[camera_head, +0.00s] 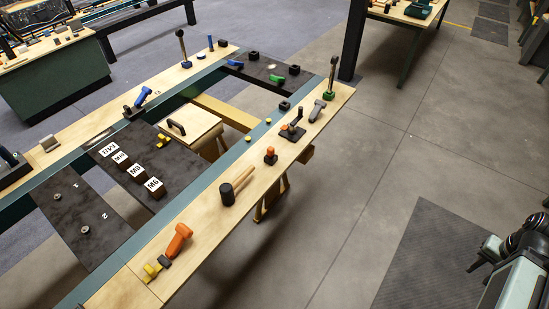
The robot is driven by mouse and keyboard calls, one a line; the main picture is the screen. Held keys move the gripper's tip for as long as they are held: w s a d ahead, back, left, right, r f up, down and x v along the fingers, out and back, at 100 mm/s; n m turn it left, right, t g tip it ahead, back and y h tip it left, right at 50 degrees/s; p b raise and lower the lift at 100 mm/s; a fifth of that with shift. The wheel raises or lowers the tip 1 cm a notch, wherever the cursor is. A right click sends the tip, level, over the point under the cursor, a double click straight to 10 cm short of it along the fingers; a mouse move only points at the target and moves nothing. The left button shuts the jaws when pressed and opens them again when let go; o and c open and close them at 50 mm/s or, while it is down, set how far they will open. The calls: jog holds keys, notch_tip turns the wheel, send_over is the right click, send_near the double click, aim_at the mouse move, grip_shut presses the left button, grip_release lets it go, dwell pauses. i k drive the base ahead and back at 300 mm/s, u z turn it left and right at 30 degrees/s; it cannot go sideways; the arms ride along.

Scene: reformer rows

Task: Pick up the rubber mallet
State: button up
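The rubber mallet (227,193) has a black head and a pale wooden handle. It lies on the light wooden rail (205,225) that runs diagonally through the middle of the picture. Its handle points up and to the right. My gripper (474,267) seems to be the small dark end of my arm at the lower right edge. It is far to the right of the mallet, over the floor, and touches nothing I can see. Its fingers are too small to tell open from shut.
On the same rail, an orange tool (179,240) and yellow-grey pieces (157,267) lie nearer. An orange-topped part (271,154) and a grey tool (317,110) lie farther along. Labelled dark blocks (153,187) stand left. Bare floor and a dark mat (425,255) lie right.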

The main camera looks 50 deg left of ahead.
aim_at(225, 190)
jog(key=i, duration=0.9)
jog(key=u, duration=4.5)
jog(key=i, duration=1)
